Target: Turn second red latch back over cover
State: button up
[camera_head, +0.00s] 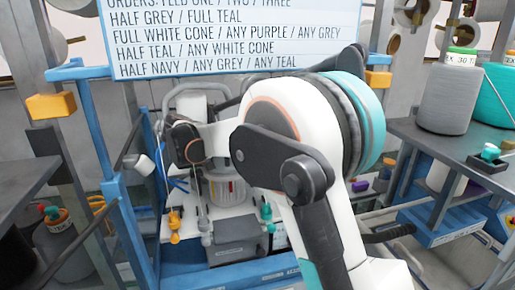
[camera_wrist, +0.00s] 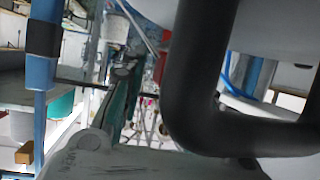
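In the head view a white bench machine (camera_head: 212,212) stands behind my arm, with a dark grey box-shaped cover (camera_head: 236,240) at its front. I cannot make out a red latch in the head view; my arm hides part of the machine. A blurred red patch (camera_wrist: 159,66) shows in the wrist view, but I cannot tell what it is. My gripper (camera_wrist: 122,72) seems to show in part in the wrist view; its fingers and any contact are unclear.
A thick dark curved bar (camera_wrist: 205,105) crosses close before the wrist camera. A blue post (camera_wrist: 42,55) stands left there. In the head view a blue frame (camera_head: 118,205) stands left, a shelf with a grey cone (camera_head: 449,98) right, and an order board (camera_head: 235,38) behind.

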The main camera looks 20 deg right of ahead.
jog(key=v, duration=1.2)
